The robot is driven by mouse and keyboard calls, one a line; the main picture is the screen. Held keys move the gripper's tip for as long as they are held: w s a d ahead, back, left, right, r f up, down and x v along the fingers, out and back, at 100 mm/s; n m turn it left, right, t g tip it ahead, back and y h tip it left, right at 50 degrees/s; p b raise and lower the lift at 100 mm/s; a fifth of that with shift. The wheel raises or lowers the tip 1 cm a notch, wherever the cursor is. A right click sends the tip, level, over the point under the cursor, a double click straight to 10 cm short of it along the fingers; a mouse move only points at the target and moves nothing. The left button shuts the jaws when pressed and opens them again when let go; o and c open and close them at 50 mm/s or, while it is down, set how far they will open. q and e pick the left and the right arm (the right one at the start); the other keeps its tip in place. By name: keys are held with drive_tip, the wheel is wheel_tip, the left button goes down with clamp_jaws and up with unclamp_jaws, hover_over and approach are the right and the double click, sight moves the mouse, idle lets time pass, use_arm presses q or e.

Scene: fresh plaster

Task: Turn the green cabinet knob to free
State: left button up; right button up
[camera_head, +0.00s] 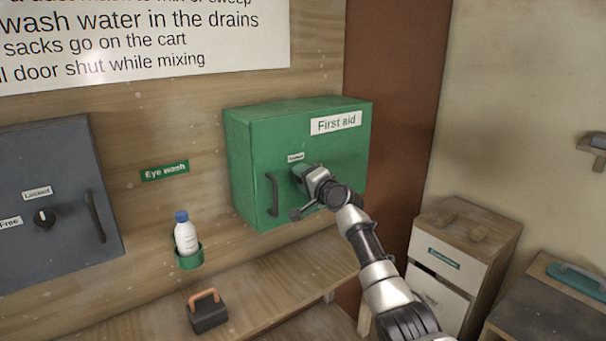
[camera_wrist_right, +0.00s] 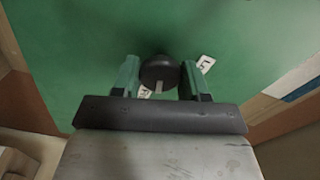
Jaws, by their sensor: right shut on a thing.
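The green cabinet (camera_head: 325,165) with a "First aid" sign hangs on the wood wall in the head view. A small "Locked" label (camera_head: 296,157) sits on its front, above my right gripper (camera_head: 303,174). The gripper hides the knob in that view. In the right wrist view, the dark round knob (camera_wrist_right: 158,70) is between the two fingers of my right gripper (camera_wrist_right: 160,78), which is shut on it. A pale mark shows on the knob, pointing toward the lower edge of that picture. Two white labels show beside the fingers, partly hidden. My left gripper is not in view.
The green cabinet's dark handle (camera_head: 272,194) is left of my gripper. A grey cabinet (camera_head: 60,235) with its own knob (camera_head: 44,218) is at far left. An eye-wash bottle (camera_head: 186,236) stands in a green holder. A wooden shelf (camera_head: 275,290) runs below.

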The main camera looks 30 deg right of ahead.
drive_tip(key=shift+m+p, duration=0.7)
drive_tip(key=shift+m, duration=0.9)
drive_tip(key=o, duration=1.3)
drive_tip(key=s, duration=0.3)
drive_tip(key=s+b, duration=0.1)
drive_tip(key=s, duration=0.3)
drive_tip(key=s+d+b, duration=0.1)
drive_tip(key=s, duration=0.2)
drive_tip(key=shift+s, duration=0.4)
